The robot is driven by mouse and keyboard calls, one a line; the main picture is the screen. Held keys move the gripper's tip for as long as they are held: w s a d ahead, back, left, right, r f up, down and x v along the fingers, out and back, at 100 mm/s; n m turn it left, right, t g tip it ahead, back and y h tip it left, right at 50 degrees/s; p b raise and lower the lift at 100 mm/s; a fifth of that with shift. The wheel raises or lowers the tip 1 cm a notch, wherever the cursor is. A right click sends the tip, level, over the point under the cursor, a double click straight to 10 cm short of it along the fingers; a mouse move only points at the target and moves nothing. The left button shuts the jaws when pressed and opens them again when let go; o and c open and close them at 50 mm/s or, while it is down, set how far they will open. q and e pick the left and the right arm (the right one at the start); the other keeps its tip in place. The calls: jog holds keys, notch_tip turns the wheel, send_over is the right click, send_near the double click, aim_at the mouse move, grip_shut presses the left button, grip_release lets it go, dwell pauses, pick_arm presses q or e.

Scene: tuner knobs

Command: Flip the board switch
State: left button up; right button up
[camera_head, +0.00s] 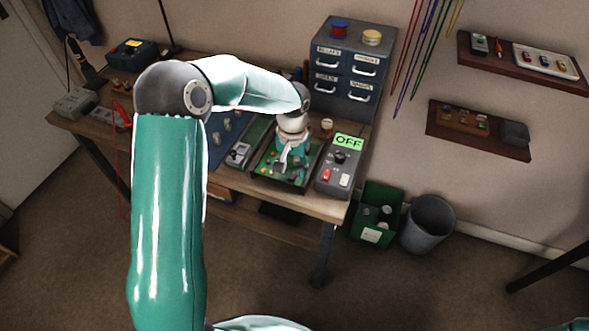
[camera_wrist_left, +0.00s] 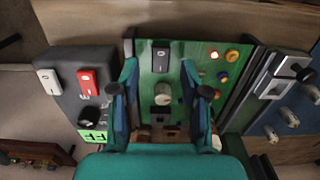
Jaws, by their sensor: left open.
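The green circuit board (camera_head: 264,172) lies on the workbench below my left gripper (camera_head: 284,163), which hides part of it. In the left wrist view the board (camera_wrist_left: 196,50) fills the middle. A black rocker switch (camera_wrist_left: 160,57) with a white mark sits near the board's upper edge in that view. My left gripper (camera_wrist_left: 161,92) is open, with one finger on each side of a pale round knob (camera_wrist_left: 162,91). The switch lies beyond the fingertips, between their lines. I cannot tell whether the fingers touch the board. My right gripper is not in view.
A grey control box with a red switch (camera_wrist_left: 88,82), a white switch (camera_wrist_left: 48,82) and a green OFF display (camera_head: 348,142) stands beside the board. A drawer cabinet (camera_head: 347,65) stands behind.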

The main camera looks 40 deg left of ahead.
pick_arm(q)
jog(key=shift+f, duration=0.95)
grip_shut()
jog(key=shift+w+r+g+p, duration=0.15)
jog(key=shift+g+p, duration=0.35)
jog(key=shift+p, duration=0.15)
jog(key=shift+g, duration=0.4)
